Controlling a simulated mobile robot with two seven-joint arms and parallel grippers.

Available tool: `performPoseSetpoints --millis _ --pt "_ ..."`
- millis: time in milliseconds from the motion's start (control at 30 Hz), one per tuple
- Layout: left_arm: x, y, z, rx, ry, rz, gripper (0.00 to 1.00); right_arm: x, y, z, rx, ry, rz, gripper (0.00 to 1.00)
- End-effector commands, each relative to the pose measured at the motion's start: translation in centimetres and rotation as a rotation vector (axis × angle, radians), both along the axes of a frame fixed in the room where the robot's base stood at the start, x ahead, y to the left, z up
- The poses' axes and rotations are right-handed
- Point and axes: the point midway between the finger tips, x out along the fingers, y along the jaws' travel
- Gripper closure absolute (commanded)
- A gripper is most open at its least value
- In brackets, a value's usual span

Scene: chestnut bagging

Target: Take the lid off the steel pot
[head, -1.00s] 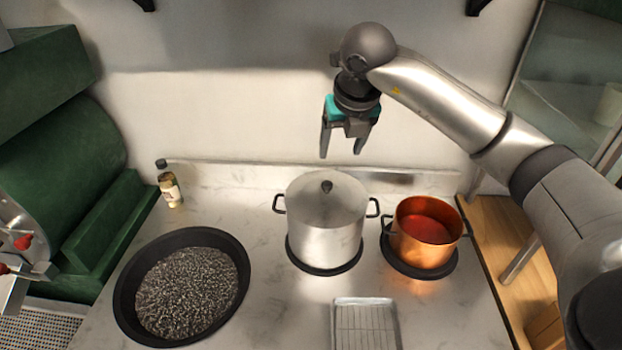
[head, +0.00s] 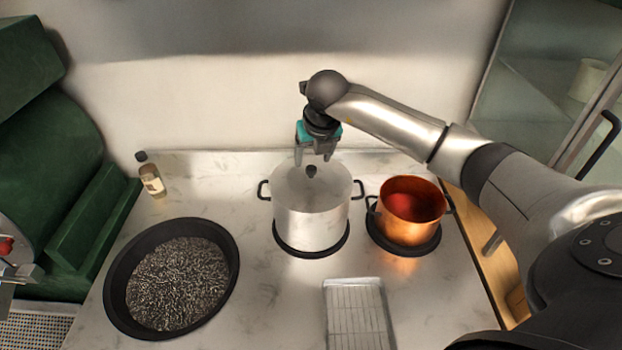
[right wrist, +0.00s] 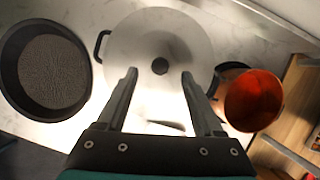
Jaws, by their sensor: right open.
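The steel pot (head: 311,222) stands on a dark round burner on the counter, with a black handle on each side. Its lid (head: 290,186) is on it, with a dark knob (head: 311,172) at the centre; the lid also fills the middle of the right wrist view (right wrist: 160,35). My right gripper (head: 313,161) is open and empty, pointing down above the lid, close to the knob. In the right wrist view the knob (right wrist: 160,66) shows between the two fingertips (right wrist: 159,76), apart from both.
A black pan (head: 118,300) of dark grains is at front left. A wire-rack tray (head: 358,320) lies in front, a small bottle (head: 152,181) at back left. A green machine (head: 50,150) stands at left.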

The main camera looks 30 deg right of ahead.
Motion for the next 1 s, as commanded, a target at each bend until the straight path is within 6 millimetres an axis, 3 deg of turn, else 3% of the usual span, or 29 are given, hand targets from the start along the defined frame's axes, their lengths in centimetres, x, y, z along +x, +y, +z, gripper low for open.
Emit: performPoseSetpoints --millis 300,633,1000 --pt "-0.4 0.0 0.7 0.0 0.006 -0.001 0.21 1.2 -0.4 -3.4 0.001 0.002 -0.001 0.31" --pt "-0.8 0.0 0.7 0.001 0.014 -0.001 0.21 1.4 -0.5 -3.8 0.0 0.001 0.0 0.32" --pt "-0.9 0.0 0.7 0.001 0.015 -0.001 0.21 1.4 -0.5 -3.7 0.0 0.0 0.0 0.74"
